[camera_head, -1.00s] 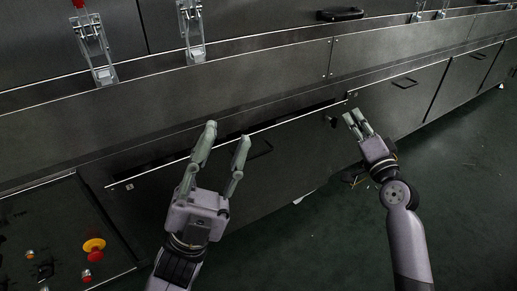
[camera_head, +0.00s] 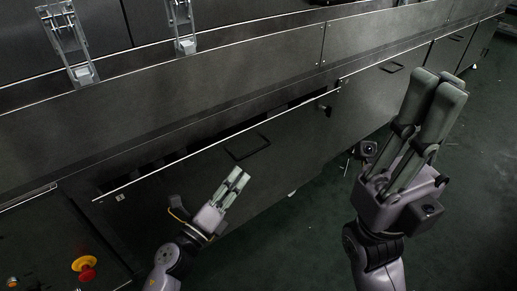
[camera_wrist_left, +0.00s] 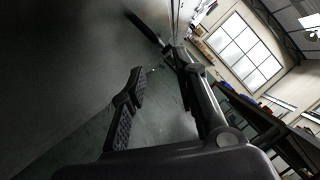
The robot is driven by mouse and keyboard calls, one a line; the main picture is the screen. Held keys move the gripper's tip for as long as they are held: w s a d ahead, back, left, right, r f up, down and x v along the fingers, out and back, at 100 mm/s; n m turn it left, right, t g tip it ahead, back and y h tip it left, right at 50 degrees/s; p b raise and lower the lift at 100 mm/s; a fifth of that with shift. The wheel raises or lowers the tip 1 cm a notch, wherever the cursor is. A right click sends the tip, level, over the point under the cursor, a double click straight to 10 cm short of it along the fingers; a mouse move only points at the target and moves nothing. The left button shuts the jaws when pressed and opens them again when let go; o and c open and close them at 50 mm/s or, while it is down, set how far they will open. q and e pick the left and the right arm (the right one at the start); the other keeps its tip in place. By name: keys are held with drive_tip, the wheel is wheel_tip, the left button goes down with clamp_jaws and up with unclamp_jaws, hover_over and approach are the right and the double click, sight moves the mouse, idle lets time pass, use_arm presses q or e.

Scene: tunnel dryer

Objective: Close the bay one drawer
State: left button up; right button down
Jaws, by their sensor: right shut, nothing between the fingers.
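The bay one drawer (camera_head: 205,190) is a dark panel with a pale top edge and a black bar handle (camera_head: 247,147). It stands out from the cabinet, with a dark gap behind its top edge. My left gripper (camera_head: 236,181) is in front of the drawer face, below the handle, and appears empty. Its fingers show apart in the left wrist view (camera_wrist_left: 160,80), beside a dark surface with a dark bar that looks like a handle (camera_wrist_left: 145,28). My right gripper (camera_head: 440,85) is shut and empty, raised close to the head camera, right of the drawer.
A control panel with a red and yellow emergency button (camera_head: 84,265) is at lower left. Metal latches (camera_head: 68,45) stand on the ledge above. More closed panels with handles (camera_head: 391,67) continue rightward. The green floor (camera_head: 300,235) looks mostly clear.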

sight(259, 149)
use_arm(q)
drive_tip(key=x, duration=1.1)
drive_tip(key=shift+w+d+b, duration=0.15)
drive_tip(key=shift+w+b, duration=0.05)
drive_tip(key=shift+b, duration=0.2)
drive_tip(key=shift+c, duration=0.3)
clamp_jaws()
